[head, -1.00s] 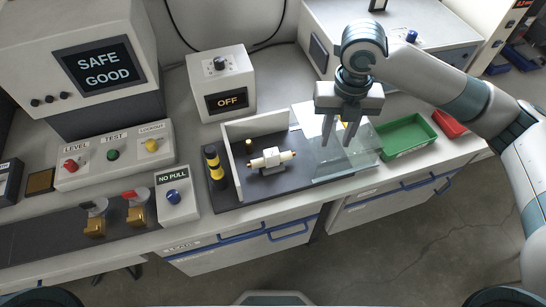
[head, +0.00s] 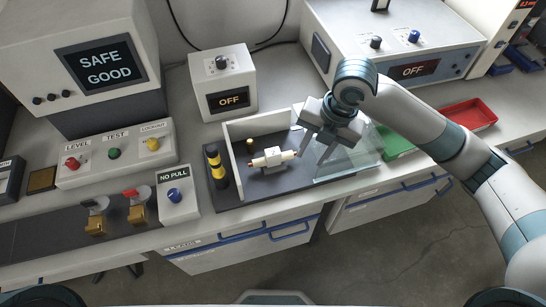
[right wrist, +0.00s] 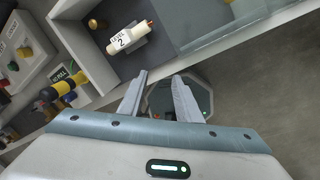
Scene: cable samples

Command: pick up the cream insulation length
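The cream insulation length (head: 286,156) lies in a small white holder on the dark tray (head: 233,199), with a coppery tip at its end. My right gripper (head: 313,154) is open and empty, pointing down just right of the piece, above the tray and by the clear panel. In the right wrist view the gripper fingers (right wrist: 160,82) are apart with nothing between them. My left gripper is not in view.
A clear panel (head: 345,162) stands at the tray's right side. A black-and-yellow post (head: 215,166) stands at its left, and a white wall (head: 258,123) runs behind. A green bin (head: 397,144) and a red bin (head: 470,115) lie to the right.

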